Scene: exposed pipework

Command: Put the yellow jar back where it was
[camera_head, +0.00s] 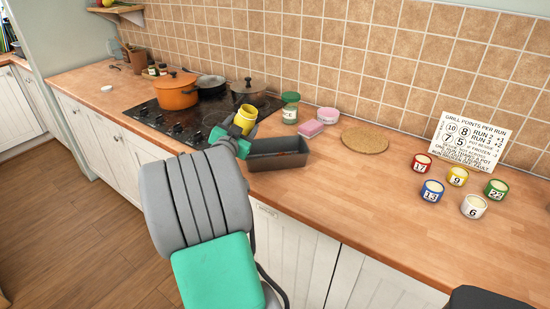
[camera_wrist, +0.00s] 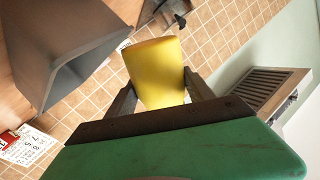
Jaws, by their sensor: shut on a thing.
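A yellow jar (camera_head: 245,117) is held in my gripper (camera_head: 238,127), above the counter near the right edge of the hob and the left end of a grey tin. In the wrist view the yellow jar (camera_wrist: 155,70) sits tilted between the two fingers of my gripper (camera_wrist: 158,88). The jar's far side and any label are hidden. A second yellow jar (camera_head: 457,176), marked 9, stands on the counter at the right among red, blue, white and green numbered jars.
Pots, including an orange one (camera_head: 176,97), stand on the hob. A sign (camera_head: 467,145) leans on the tiles. Counter right of the tin is clear.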

